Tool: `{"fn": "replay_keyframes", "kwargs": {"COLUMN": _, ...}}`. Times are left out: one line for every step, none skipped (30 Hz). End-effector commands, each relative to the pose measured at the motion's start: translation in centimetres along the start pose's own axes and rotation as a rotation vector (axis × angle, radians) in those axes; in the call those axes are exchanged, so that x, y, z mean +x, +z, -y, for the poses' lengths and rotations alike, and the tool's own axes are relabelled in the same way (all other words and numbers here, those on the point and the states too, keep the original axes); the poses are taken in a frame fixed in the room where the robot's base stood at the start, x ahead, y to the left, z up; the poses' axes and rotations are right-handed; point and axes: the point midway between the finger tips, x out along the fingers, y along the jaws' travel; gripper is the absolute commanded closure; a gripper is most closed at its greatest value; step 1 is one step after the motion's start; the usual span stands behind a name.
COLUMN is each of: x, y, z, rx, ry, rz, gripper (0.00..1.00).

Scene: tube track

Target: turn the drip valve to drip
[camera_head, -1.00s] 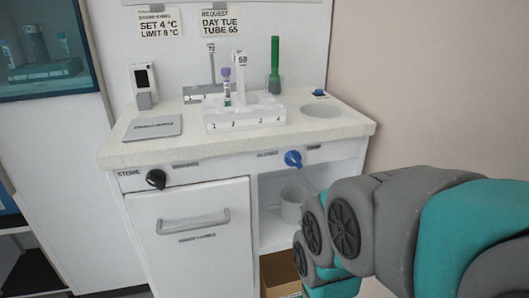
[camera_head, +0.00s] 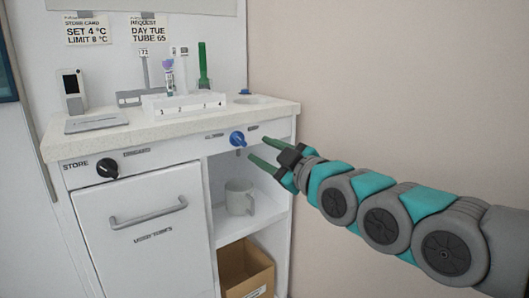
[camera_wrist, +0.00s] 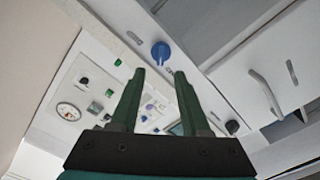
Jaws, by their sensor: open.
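The blue knob (camera_head: 237,139) on the cabinet's front rail appears to be the drip valve. It has small printed labels to its left and right, too blurred to read surely. It also shows in the wrist view (camera_wrist: 161,50), with a short stub pointing toward my fingers. My gripper (camera_head: 258,150) is open and empty, just right of the knob in the head view. In the wrist view, my two green fingers (camera_wrist: 159,78) point toward the knob with a gap between them. The knob is beyond the fingertips, not between them.
A pale mug (camera_head: 240,198) stands on the open shelf below the knob. A cardboard box (camera_head: 247,273) is underneath. A black knob (camera_head: 107,168) is at the left of the rail. A white tube rack (camera_head: 185,107) stands on the counter.

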Motion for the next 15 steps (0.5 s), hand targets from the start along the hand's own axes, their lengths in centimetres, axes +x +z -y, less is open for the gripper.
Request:
{"fn": "replay_keyframes", "kwargs": {"x": 0.3, "y": -0.1, "z": -0.1, "rx": -0.001, "ry": 0.000, "rz": -0.002, "gripper": 0.54}}
{"fn": "replay_keyframes", "kwargs": {"x": 0.6, "y": -0.1, "z": -0.1, "rx": -0.002, "ry": 0.000, "rz": -0.002, "gripper": 0.54}}
{"fn": "replay_keyframes", "kwargs": {"x": 0.9, "y": -0.1, "z": -0.1, "rx": -0.002, "ry": -0.001, "rz": -0.001, "gripper": 0.54}}
{"fn": "replay_keyframes", "kwargs": {"x": 1.2, "y": -0.1, "z": -0.1, "rx": -0.003, "ry": -0.001, "rz": 0.000, "gripper": 0.54}}
{"fn": "replay_keyframes", "kwargs": {"x": 1.6, "y": -0.1, "z": -0.1, "rx": -0.002, "ry": -0.001, "rz": 0.000, "gripper": 0.54}}
{"fn": "replay_keyframes", "kwargs": {"x": 2.1, "y": -0.2, "z": 0.0, "rx": -0.001, "ry": -0.002, "rz": -0.001, "gripper": 0.54}}
{"fn": "replay_keyframes", "kwargs": {"x": 2.6, "y": -0.2, "z": 0.0, "rx": -0.002, "ry": -0.003, "rz": 0.000, "gripper": 0.54}}
{"fn": "replay_keyframes", "kwargs": {"x": 3.0, "y": -0.1, "z": 0.1, "rx": -0.002, "ry": -0.004, "rz": 0.001, "gripper": 0.54}}
{"fn": "replay_keyframes", "kwargs": {"x": 3.6, "y": -0.1, "z": 0.1, "rx": -0.002, "ry": -0.006, "rz": 0.002, "gripper": 0.54}}
{"fn": "replay_keyframes", "kwargs": {"x": 4.1, "y": 0.0, "z": 0.1, "rx": 0.000, "ry": -0.006, "rz": 0.003, "gripper": 0.54}}
{"fn": "replay_keyframes", "kwargs": {"x": 4.5, "y": 0.0, "z": 0.2, "rx": 0.001, "ry": -0.007, "rz": 0.002, "gripper": 0.54}}
{"fn": "replay_keyframes", "kwargs": {"x": 5.1, "y": 0.0, "z": 0.2, "rx": 0.000, "ry": -0.007, "rz": 0.003, "gripper": 0.54}}
{"fn": "replay_keyframes", "kwargs": {"x": 5.4, "y": -0.1, "z": 0.2, "rx": -0.002, "ry": -0.006, "rz": 0.002, "gripper": 0.54}}
{"fn": "replay_keyframes", "kwargs": {"x": 5.8, "y": -0.1, "z": 0.2, "rx": -0.001, "ry": -0.005, "rz": 0.002, "gripper": 0.54}}
{"fn": "replay_keyframes", "kwargs": {"x": 6.2, "y": -0.1, "z": 0.1, "rx": -0.001, "ry": -0.003, "rz": 0.001, "gripper": 0.54}}
